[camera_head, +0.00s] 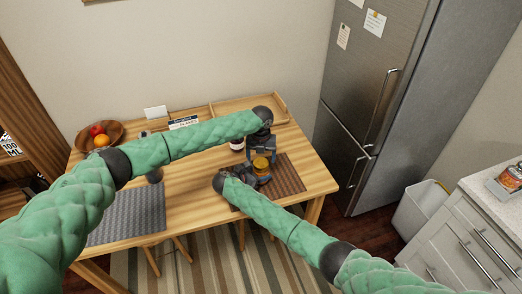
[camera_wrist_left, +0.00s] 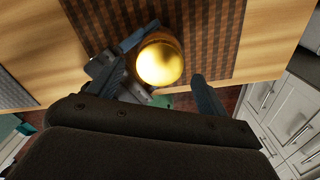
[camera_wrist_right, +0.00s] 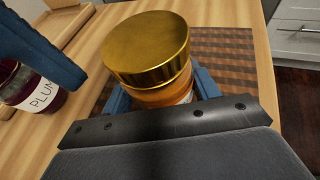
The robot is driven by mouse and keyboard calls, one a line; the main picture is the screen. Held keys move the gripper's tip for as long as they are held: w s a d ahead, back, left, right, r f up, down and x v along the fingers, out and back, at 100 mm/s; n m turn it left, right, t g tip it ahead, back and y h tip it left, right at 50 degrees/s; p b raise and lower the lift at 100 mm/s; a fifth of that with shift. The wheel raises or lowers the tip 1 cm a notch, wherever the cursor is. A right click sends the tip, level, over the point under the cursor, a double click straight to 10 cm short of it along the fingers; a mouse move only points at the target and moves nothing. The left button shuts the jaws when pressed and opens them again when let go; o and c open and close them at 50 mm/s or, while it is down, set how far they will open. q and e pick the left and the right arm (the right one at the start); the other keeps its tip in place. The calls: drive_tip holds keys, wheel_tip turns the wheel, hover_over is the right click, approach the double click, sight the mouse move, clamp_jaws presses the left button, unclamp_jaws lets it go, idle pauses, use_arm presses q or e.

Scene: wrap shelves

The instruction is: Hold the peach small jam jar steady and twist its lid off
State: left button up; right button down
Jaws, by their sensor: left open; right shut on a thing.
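The small peach jam jar (camera_head: 261,170) has orange contents and a gold lid (camera_head: 261,162). It stands upright over the brown checked mat at the right of the table. My right gripper (camera_head: 252,178) is shut on the jar's body from the side, below the lid; the lid fills the top of the right wrist view (camera_wrist_right: 147,45). My left gripper (camera_head: 262,152) is above the jar, pointing down. Its fingers are open, one on each side of the gold lid in the left wrist view (camera_wrist_left: 160,62), apart from it. The jar's label is mostly hidden.
A dark jar labelled PLUM (camera_wrist_right: 38,90) stands close to the left of the peach jar. A wooden tray (camera_head: 285,106) lies behind. A fruit bowl (camera_head: 84,141) and a grey woven mat (camera_head: 130,212) are at the left. The fridge (camera_head: 375,100) stands right of the table.

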use_arm(q)
drive_tip(key=shift+f, duration=1.1)
drive_tip(key=shift+c, duration=0.2)
